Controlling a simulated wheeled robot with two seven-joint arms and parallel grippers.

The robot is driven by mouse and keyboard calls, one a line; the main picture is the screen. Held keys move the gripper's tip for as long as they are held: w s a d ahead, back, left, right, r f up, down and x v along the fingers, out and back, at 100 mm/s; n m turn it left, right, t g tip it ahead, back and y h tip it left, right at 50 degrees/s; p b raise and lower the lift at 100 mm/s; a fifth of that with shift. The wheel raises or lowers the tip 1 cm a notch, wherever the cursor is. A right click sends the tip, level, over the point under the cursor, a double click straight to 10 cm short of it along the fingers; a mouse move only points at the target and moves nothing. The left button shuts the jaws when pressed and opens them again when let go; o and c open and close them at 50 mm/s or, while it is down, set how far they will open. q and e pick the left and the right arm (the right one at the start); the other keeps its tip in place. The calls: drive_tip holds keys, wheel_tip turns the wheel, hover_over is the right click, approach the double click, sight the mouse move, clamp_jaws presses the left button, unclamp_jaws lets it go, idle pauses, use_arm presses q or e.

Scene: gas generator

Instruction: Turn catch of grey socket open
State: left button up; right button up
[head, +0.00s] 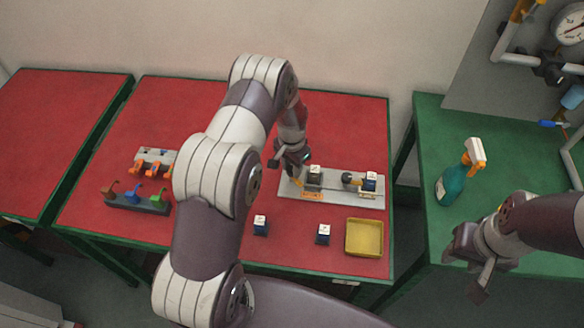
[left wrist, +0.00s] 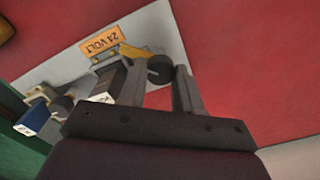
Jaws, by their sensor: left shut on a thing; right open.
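A grey plate (head: 333,192) lies on the red table and bears two sockets and an orange label; in the left wrist view the label (left wrist: 102,44) reads 24 VOLT. The grey-topped socket block (head: 315,178) is at the plate's left part. A yellow catch (left wrist: 137,54) with a dark round end (left wrist: 160,68) is beside the label. My left gripper (head: 297,172) is over the plate's left end, shut on the catch's dark round end, which shows between its fingertips (left wrist: 160,75). My right gripper (head: 470,268) is open and empty near the green table.
A blue block (head: 371,181) sits at the plate's right end. Two blocks (head: 260,225) (head: 323,234) and a yellow tray (head: 364,238) lie in front. Racks with coloured hooks (head: 138,197) stand left. A spray bottle (head: 452,183) stands on the green table.

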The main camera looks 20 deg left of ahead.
sight(291, 169)
use_arm(q)
drive_tip(key=m+b, duration=0.1)
drive_tip(key=m, duration=0.3)
drive_tip(key=shift+m, duration=0.3)
drive_tip(key=m+b, duration=0.1)
drive_tip(key=m, duration=0.3)
drive_tip(key=shift+r, duration=0.1)
drive_tip(key=shift+w+m, duration=0.1)
drive_tip(key=shift+m, duration=0.2)
drive_tip(key=o, duration=1)
drive_tip(key=shift+o, duration=0.2)
wheel_tip(291, 169, up, 13)
drive_tip(key=b, duration=0.2)
drive_tip(key=shift+s, duration=0.2)
